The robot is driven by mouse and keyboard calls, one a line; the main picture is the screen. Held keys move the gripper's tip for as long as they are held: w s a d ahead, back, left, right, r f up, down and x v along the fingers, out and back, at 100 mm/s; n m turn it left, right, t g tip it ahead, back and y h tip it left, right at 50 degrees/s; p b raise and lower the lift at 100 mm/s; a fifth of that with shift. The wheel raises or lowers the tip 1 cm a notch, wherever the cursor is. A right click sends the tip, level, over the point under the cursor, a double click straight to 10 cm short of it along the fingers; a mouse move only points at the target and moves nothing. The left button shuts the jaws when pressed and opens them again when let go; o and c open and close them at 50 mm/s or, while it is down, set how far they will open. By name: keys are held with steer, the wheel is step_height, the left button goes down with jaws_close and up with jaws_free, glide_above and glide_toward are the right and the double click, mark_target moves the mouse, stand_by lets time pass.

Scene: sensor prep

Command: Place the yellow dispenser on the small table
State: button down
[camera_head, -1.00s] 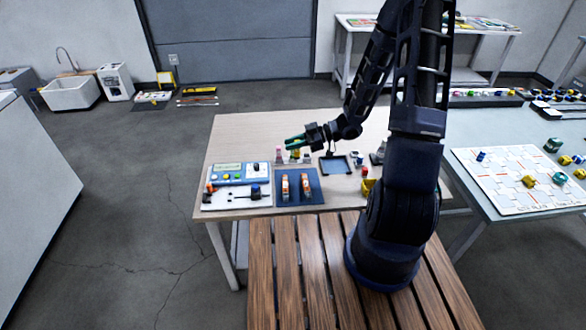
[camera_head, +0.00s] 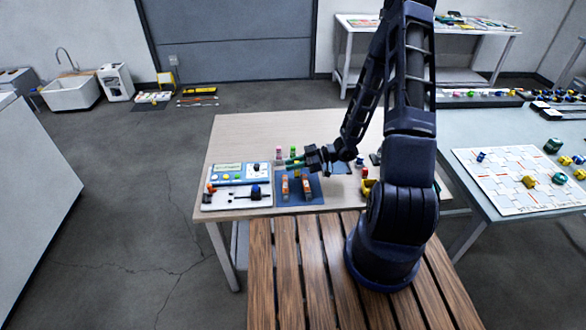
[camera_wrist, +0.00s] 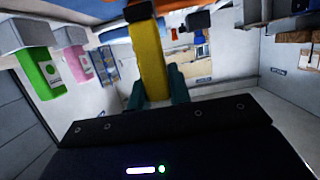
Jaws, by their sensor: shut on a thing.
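My gripper (camera_head: 293,163) is over the light wooden table (camera_head: 240,135), by the far edge of the blue mat (camera_head: 313,201). In the wrist view its teal fingers (camera_wrist: 158,92) are shut on the yellow dispenser (camera_wrist: 148,55), a long yellow body with a dark end at the top of the picture. In the head view the dispenser is too small and covered to make out clearly. A green bottle (camera_wrist: 40,72) and a pink bottle (camera_wrist: 77,62) show left of it in the wrist view, apart from it. I cannot tell which table is the small table.
The blue mat bears two orange-and-white items (camera_head: 306,188). Left of it are a blue panel (camera_head: 232,180) and a white board (camera_head: 225,203). A slatted wooden surface (camera_head: 285,270) lies in front. A table with a white patterned board (camera_head: 510,195) stands right.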

steer(key=shift+f, duration=1)
steer(key=shift+f, duration=0.1)
steer(key=c, duration=1.3)
jaws_free()
